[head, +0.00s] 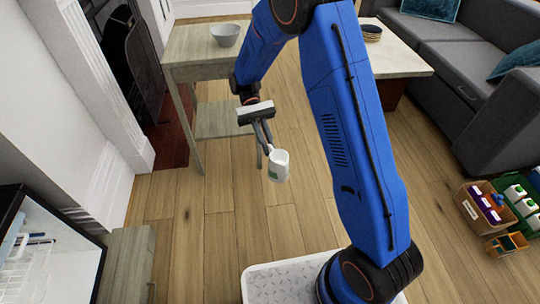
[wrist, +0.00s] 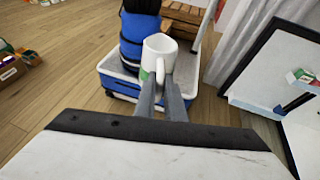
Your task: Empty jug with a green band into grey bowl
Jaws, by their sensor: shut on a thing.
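My gripper (head: 267,145) is shut on a white jug (head: 278,166) with a green band low on its side. The jug is held in the air over the open wooden floor and looks nearly upright. In the wrist view the jug (wrist: 159,52) is at the fingertips, with its handle between my gripper's fingers (wrist: 161,90) and its open top showing. What is inside the jug cannot be made out. The grey bowl (head: 225,34) stands on a pale wooden side table at the upper left, beyond my gripper and apart from the jug.
The side table (head: 185,50) has a lower shelf and stands by the fireplace. A coffee table (head: 402,62) with a dark bowl (head: 371,32) is behind my arm. A grey sofa (head: 450,70), boxes of goods (head: 482,207) and an open white cabinet (head: 45,250) flank the clear floor.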

